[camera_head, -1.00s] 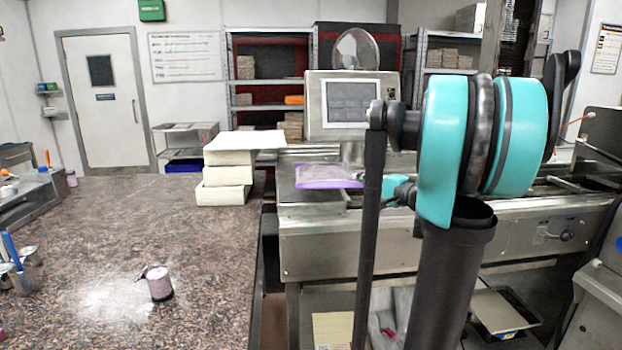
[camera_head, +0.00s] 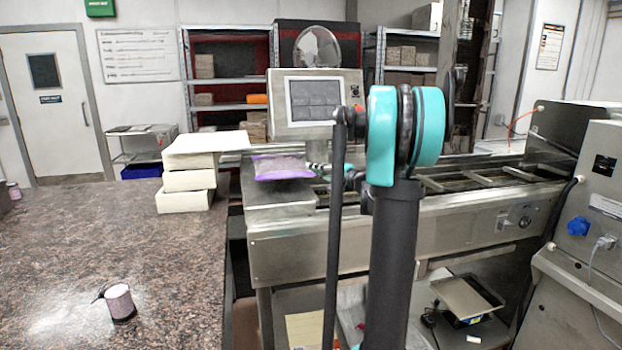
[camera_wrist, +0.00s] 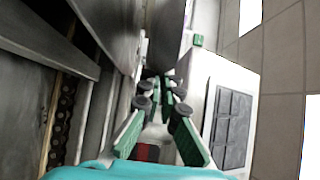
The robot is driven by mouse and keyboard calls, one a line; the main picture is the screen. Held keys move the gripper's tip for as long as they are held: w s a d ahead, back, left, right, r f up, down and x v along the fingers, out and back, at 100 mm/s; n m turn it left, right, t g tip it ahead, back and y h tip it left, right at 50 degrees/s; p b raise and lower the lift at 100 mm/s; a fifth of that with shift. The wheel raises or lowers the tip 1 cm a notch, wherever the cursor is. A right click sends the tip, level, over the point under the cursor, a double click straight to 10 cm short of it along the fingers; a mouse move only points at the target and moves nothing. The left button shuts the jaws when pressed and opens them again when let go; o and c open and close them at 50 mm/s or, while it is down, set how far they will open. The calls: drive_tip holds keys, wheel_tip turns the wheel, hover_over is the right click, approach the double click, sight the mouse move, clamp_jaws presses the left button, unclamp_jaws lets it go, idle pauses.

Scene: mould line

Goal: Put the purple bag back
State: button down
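The purple bag (camera_head: 282,167), clear-topped with a purple lower edge, lies on the left end of the steel machine (camera_head: 285,197), left of the monitor's foot. My arm stands in front of the machine, to the right of the bag. My gripper is mostly hidden behind my arm in the head view. In the wrist view my gripper (camera_wrist: 161,84) has its two green-padded fingers apart, with nothing seen between them. The bag cannot be made out in the wrist view.
A monitor (camera_head: 315,103) stands on the machine behind the bag. Shelves (camera_head: 228,106) stand behind. A gap separates counter and machine.

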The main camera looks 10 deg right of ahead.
drive_tip(key=shift+w, duration=0.5)
drive_tip(key=shift+w+f, duration=0.15)
drive_tip(key=shift+f, duration=0.75)
drive_tip(key=shift+w+f, duration=0.15)
drive_tip(key=shift+f, duration=0.8)
drive_tip(key=c, duration=2)
unclamp_jaws()
drive_tip(key=v, duration=1.1)
drive_tip(key=shift+s+d, duration=0.25)
drive_tip(key=shift+s, duration=0.15)
